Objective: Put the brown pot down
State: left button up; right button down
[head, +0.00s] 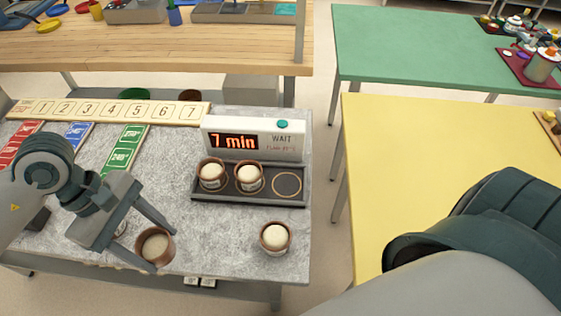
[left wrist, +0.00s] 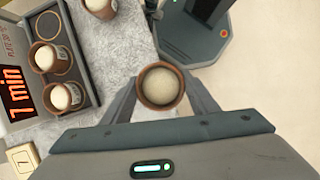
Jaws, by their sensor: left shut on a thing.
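My left gripper (head: 150,246) is shut on a brown pot (head: 155,244) with a pale, domed filling, near the front edge of the grey speckled table (head: 215,245). In the left wrist view the pot (left wrist: 161,86) sits upright between the two fingers (left wrist: 161,95). Its height above the table cannot be told. Two similar pots (head: 211,175) (head: 249,178) stand in the left and middle ringed places of a dark tray (head: 240,198); the right ring (head: 287,184) is empty. Another pot (head: 275,238) stands on the table in front of the tray. My right gripper is out of view.
A display (head: 253,140) reading "7 min" and "WAIT" stands behind the tray. A numbered strip (head: 105,111) and coloured cards (head: 124,148) lie at the back left. The table is clear between the held pot and the lone pot. A yellow table (head: 440,150) stands right.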

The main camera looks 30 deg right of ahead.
pick_arm(q)
jog(key=w+a+r+m+y, duration=0.1)
jog(key=w+a+m, duration=0.1)
jog(key=a+m, duration=0.2)
jog(key=w+a+r+m+g+y, duration=0.1)
jog(key=w+a+m+y, duration=0.1)
jog(key=a, duration=0.8)
jog(key=w+m, duration=0.1)
jog(key=m, duration=0.1)
jog(key=shift+a+r+m, duration=0.15)
jog(key=shift+m, duration=0.15)
jog(key=shift+w, duration=0.1)
